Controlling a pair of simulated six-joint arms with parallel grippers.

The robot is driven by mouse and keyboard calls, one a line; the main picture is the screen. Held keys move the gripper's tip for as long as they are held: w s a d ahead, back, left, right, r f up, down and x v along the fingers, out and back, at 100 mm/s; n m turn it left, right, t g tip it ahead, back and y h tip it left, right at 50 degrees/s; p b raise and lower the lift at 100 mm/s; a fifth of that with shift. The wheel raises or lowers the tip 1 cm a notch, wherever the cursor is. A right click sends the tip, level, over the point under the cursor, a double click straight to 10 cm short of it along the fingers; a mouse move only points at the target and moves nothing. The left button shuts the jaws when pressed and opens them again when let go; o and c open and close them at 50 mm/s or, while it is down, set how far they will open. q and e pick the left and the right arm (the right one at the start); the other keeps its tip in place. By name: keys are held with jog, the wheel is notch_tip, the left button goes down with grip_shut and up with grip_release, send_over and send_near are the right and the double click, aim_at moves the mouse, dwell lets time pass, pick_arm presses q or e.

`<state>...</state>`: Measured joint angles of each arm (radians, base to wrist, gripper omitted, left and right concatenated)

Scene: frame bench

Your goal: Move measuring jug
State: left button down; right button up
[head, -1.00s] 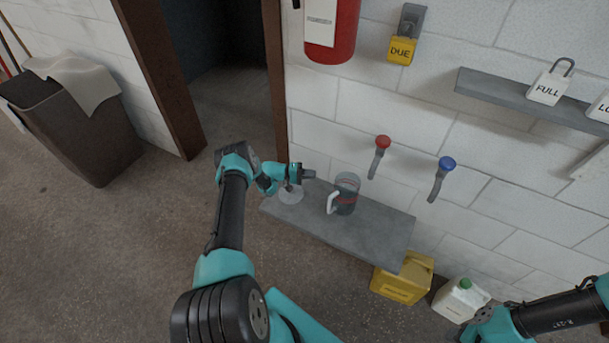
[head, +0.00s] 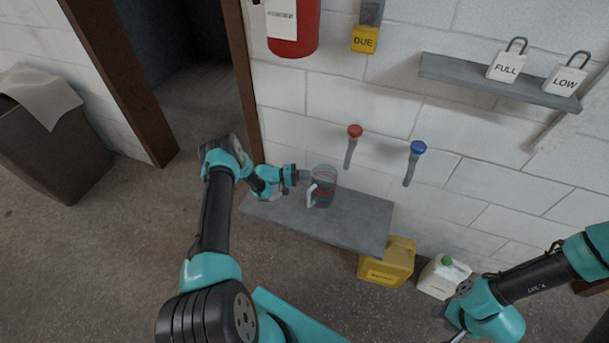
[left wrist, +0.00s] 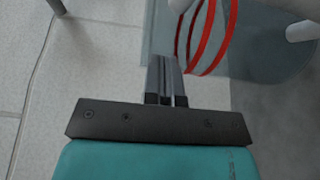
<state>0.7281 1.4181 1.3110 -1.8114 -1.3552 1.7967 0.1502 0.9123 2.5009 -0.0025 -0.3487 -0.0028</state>
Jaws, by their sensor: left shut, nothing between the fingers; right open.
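The clear measuring jug (head: 325,190) with red markings and a white handle stands upright on a grey shelf (head: 350,224) below the taps. My left gripper (head: 304,176) is shut and empty, close against the jug's left side by its upper part. In the left wrist view the closed fingers (left wrist: 167,70) are beside the jug's clear wall and red bands (left wrist: 208,40); I cannot tell whether they touch. The white handle shows at that view's top right. My right gripper (head: 452,322) is open and empty at the lower right, away from the shelf.
A red-knobbed tap (head: 354,132) and a blue-knobbed tap (head: 418,148) stick out of the wall above the shelf. A yellow container (head: 386,262) and a white jug with a green cap (head: 443,276) stand below. The shelf's right part is clear.

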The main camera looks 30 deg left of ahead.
aim_at(313, 181)
pick_arm(q)
jog(key=shift+d, duration=0.1)
jog(key=d, duration=0.3)
jog(key=s+d, duration=0.1)
jog(key=d, duration=0.1)
jog(key=s+d, duration=0.1)
jog(key=d, duration=0.2)
jog(key=shift+d, duration=0.3)
jog(key=shift+w+a, duration=0.1)
jog(key=shift+a, duration=0.4)
jog(key=a, duration=0.3)
jog(key=shift+w+a, duration=0.2)
jog(key=shift+a, duration=0.2)
jog(key=v, duration=0.9)
jog(key=c, duration=1.9)
grip_release()
jog(key=shift+s, duration=0.15)
